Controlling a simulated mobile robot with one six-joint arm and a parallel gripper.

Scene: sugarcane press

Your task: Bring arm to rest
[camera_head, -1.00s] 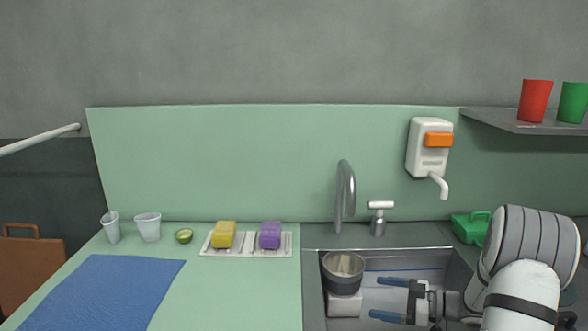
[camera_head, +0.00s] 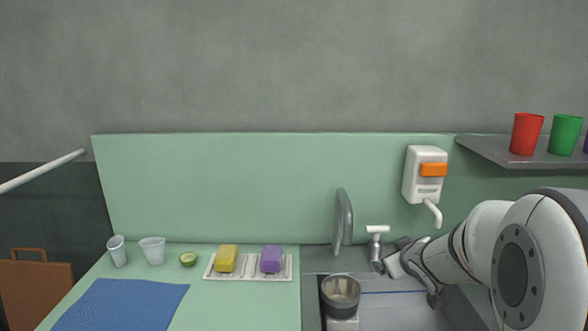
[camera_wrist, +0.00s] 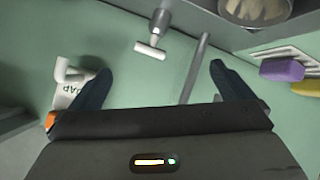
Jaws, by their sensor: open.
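My gripper (camera_wrist: 160,75) is open in the wrist view, with its two dark blue fingers wide apart and nothing between them. The green back panel fills the view past the fingers. In the head view my arm reaches in from the right, over the right side of the sink. Its wrist end is near the tap lever (camera_head: 377,232), and I cannot make out the fingers there. The lever also shows in the wrist view (camera_wrist: 150,50), ahead of the gap between the fingers.
The grey tap (camera_head: 343,215) stands left of the lever. A metal pot (camera_head: 340,292) is in the sink (camera_head: 385,310). A soap dispenser (camera_head: 424,170) hangs on the panel above. A shelf (camera_head: 490,150) holds cups. Yellow (camera_head: 227,258) and purple (camera_head: 271,259) sponges lie left.

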